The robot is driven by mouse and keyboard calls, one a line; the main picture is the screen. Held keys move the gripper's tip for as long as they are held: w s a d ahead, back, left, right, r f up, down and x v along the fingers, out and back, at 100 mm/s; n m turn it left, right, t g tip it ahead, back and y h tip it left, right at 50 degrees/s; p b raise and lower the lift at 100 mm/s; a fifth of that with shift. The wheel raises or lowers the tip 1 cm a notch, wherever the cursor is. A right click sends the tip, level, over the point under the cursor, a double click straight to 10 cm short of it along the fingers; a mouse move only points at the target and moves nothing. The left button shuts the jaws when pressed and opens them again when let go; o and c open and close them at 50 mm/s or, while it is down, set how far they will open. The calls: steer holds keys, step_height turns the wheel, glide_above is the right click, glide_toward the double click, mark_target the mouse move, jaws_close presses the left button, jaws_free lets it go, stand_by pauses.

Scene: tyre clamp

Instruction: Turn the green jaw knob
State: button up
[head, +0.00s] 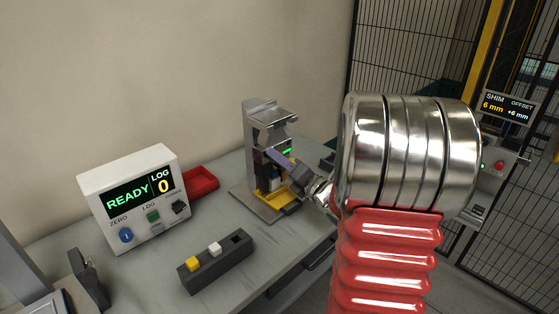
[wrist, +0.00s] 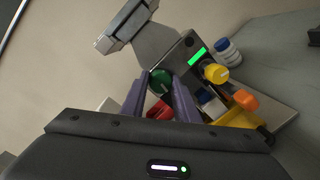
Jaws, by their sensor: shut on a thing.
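The green jaw knob (wrist: 160,80) shows in the wrist view between my gripper's two purple fingertips. My gripper (wrist: 159,88) is shut on the knob, with one finger on each side of it. The knob sits on the dark face of a grey metal clamp fixture (wrist: 170,47), just left of a lit green bar (wrist: 197,56). In the head view my gripper (head: 270,155) reaches the front of the fixture (head: 262,108) from the right. The knob is hidden there behind the fingers.
A yellow knob (wrist: 216,73), an orange knob (wrist: 245,100) and a blue-and-white knob (wrist: 228,50) are close to the right of my fingers. A READY display box (head: 130,198), a red tray (head: 201,182) and a dark block holder (head: 215,265) stand left on the bench.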

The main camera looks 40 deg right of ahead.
steer(key=shift+c, duration=0.9)
steer(key=shift+m, duration=0.5)
steer(key=m+y, duration=0.1)
steer(key=m, duration=0.6)
steer(key=m+g+y, duration=0.1)
steer(key=m, duration=0.7)
steer(key=m+y, duration=0.1)
steer(key=m, duration=0.6)
steer(key=shift+d+f+m+g, duration=0.2)
steer(key=shift+f+m+g, duration=0.1)
steer(key=shift+f+m, duration=0.1)
steer(key=shift+r+y, duration=0.1)
steer(key=shift+y, duration=0.3)
steer(key=o, duration=1.1)
steer(key=shift+r, duration=0.15)
steer(key=shift+c, duration=0.2)
